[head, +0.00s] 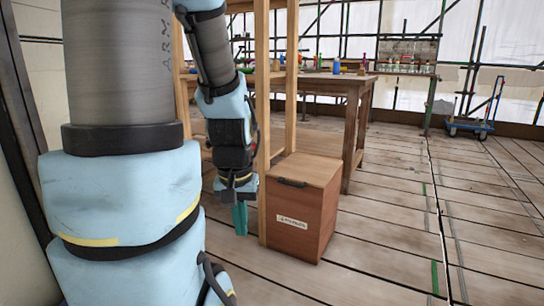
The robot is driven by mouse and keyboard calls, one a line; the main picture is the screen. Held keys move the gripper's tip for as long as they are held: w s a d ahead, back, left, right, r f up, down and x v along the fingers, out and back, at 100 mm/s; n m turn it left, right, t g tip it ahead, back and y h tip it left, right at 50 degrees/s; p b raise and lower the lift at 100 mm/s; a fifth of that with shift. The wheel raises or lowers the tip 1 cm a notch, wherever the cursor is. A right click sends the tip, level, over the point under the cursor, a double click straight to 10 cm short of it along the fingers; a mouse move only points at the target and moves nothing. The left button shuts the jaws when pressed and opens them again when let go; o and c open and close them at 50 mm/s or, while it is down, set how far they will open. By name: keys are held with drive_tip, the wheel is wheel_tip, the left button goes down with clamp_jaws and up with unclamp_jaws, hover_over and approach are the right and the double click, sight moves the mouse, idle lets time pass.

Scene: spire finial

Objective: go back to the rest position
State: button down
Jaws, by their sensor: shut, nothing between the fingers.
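My gripper (240,219) hangs at the end of my arm, left of the middle in the head view. Its teal fingers point down and are shut, with nothing visible held in them. It hangs just left of a wooden post and a brown wooden box (314,222), in front of them in the picture. My own arm links fill the left side and hide what lies behind them.
A wooden workbench (352,82) with small bottles stands behind the box. A wooden post (262,130) rises close beside my gripper. A blue hand trolley (480,122) stands at the far right. The plank floor (390,215) on the right is mostly clear.

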wheel_tip(320, 180, up, 36)
drive_tip(key=p, duration=3.4)
drive_tip(key=shift+f, duration=0.25)
